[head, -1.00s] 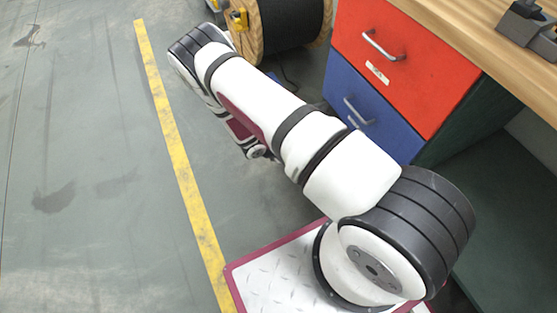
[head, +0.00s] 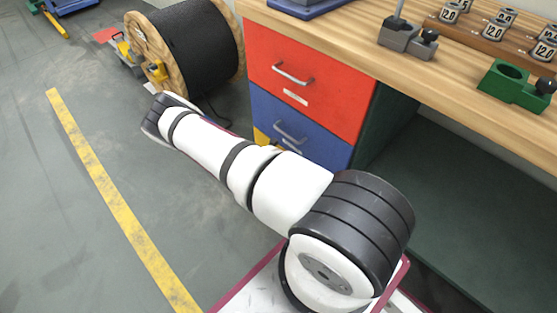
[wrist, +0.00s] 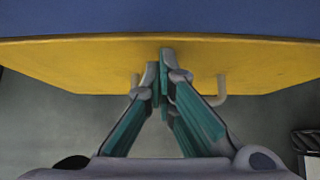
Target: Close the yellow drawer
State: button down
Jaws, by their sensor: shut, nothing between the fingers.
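The yellow drawer (wrist: 80,63) spans the wrist view below the blue drawer (wrist: 160,17). Its pale handle (wrist: 221,90) shows on both sides of my fingers, partly hidden behind them. My gripper (wrist: 163,68) is shut and empty, its tips at the yellow front near the upper edge. I cannot tell whether they touch it. In the head view, only a small yellow part (head: 262,138) shows beside the blue drawer (head: 290,126), jutting out past it. My arm hides the rest of the yellow drawer and my gripper.
The red drawer (head: 300,85) is above the blue one, under the wooden bench top (head: 350,45). A cable reel (head: 190,50) stands beyond the cabinet. Open floor with a yellow line (head: 110,190) lies to the left.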

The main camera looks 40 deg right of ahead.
jog(key=shift+d+r, duration=0.15)
jog(key=shift+d, duration=0.2)
jog(key=a+r+p, duration=0.2)
jog(key=a+r, duration=0.4)
jog(key=a, duration=0.6)
jog(key=shift+r+p, duration=0.25)
jog(key=shift+p, duration=0.05)
jog(key=shift+r, duration=0.1)
